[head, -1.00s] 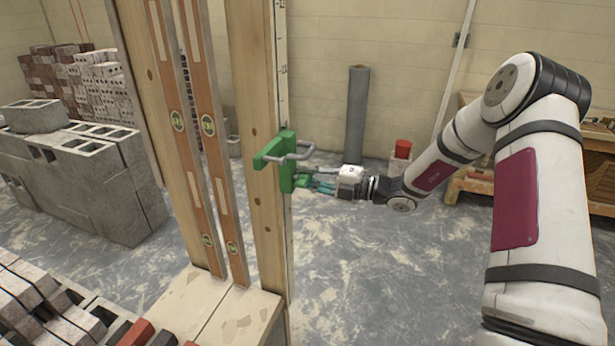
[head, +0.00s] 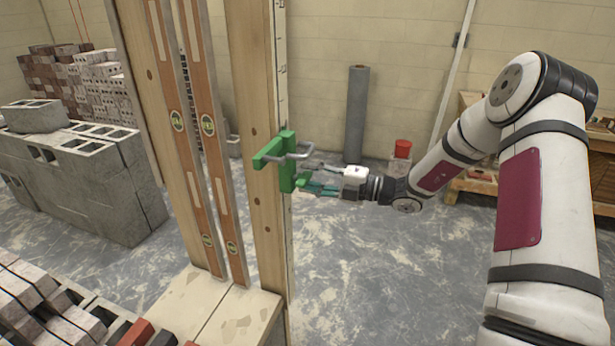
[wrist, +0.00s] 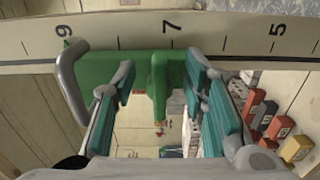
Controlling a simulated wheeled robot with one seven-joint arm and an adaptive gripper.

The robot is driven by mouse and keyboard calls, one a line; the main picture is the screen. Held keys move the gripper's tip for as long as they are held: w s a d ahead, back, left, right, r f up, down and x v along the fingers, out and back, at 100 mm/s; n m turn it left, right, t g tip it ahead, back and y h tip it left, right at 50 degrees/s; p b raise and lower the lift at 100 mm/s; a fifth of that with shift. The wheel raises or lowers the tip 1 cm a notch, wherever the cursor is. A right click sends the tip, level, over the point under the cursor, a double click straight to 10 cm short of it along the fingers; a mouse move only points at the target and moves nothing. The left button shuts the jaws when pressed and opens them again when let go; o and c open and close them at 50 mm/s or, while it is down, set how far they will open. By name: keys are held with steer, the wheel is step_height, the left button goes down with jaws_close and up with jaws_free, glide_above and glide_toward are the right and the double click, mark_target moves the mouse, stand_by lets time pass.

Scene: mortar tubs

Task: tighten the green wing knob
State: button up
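The green wing knob (wrist: 158,88) stands out from a green clamp body (wrist: 105,70) in the wrist view, its flat wing upright in the picture. In the head view the knob (head: 302,181) is small, on the right side of the clamp (head: 287,160), which sits on a wooden post. My gripper (wrist: 160,78) is open, with one teal finger on each side of the knob and a visible gap on both sides. It also shows in the head view (head: 315,180), just right of the clamp. Whether the fingertips reach past the wing's front edge is hard to tell.
A grey metal bar (wrist: 70,85) bends out from the clamp beside my left finger. A numbered scale (wrist: 220,42) runs along the post. Two spirit levels (head: 207,125) stand left of the post (head: 258,220). Open floor (head: 400,270) lies below my arm.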

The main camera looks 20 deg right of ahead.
steer(key=v, duration=1)
steer(key=shift+s+d, duration=0.25)
steer(key=shift+d, duration=0.05)
steer(key=s+a+r+n+g+h, duration=0.3)
steer(key=s+a+r+n+g, duration=0.15)
steer(key=s+a+n, duration=0.4)
steer(key=s+a+r+n+g+h, duration=0.25)
steer(key=s+a+n+g, duration=0.3)
steer(key=n, duration=0.65)
steer(key=s+d+r+n+t+h, duration=0.1)
steer(key=s+r+n+h, duration=0.3)
steer(key=s+n, duration=0.4)
steer(key=s+d+r+n+t+h, duration=0.2)
steer(key=s+n, duration=0.6)
steer(key=n, duration=0.7)
steer(key=shift+s+d+r+t+h, duration=0.3)
steer(key=shift+r+t+h, duration=0.65)
steer(key=shift+h, duration=0.6)
steer(key=shift+f, duration=0.1)
